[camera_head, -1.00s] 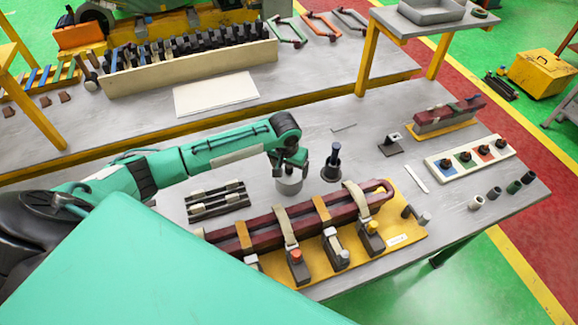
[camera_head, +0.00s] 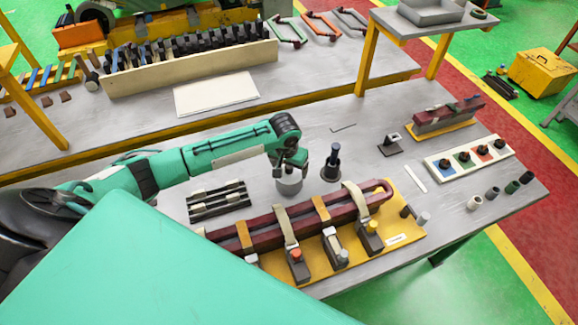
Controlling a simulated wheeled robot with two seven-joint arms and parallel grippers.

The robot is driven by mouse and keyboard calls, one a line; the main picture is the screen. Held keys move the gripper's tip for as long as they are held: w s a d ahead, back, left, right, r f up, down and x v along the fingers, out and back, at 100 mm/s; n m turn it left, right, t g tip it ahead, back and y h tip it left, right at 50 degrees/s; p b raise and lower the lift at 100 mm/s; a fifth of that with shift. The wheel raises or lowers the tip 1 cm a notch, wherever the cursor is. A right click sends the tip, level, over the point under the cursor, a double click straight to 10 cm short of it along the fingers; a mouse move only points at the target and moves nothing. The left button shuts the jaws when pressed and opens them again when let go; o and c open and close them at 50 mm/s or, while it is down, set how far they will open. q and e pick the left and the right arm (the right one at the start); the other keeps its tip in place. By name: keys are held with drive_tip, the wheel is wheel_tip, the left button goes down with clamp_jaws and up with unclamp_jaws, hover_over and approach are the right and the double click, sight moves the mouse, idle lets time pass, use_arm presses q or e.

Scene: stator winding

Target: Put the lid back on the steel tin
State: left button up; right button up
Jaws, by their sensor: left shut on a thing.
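The steel tin (camera_head: 289,187) is a small grey cylinder standing on the near table, left of a dark pot with a brush. My left gripper (camera_head: 291,170) points down right over the tin's top. It is shut on the lid, which is mostly hidden by the fingers and hard to tell apart from the tin. I cannot tell whether the lid touches the rim. My right gripper is not in view.
A dark pot with an upright handle (camera_head: 333,162) stands close to the right of the tin. A yellow board with a dark red coil (camera_head: 400,238) lies in front. A black rack (camera_head: 218,202) lies to the left. The table behind the tin is clear.

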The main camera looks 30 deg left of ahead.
use_arm(q)
drive_tip(key=shift+f+p, duration=0.15)
drive_tip(key=shift+p, duration=0.25)
idle(0.6)
drive_tip(key=shift+p, duration=0.5)
idle(0.4)
drive_tip(key=o, duration=0.8)
drive_tip(key=shift+o, duration=0.2)
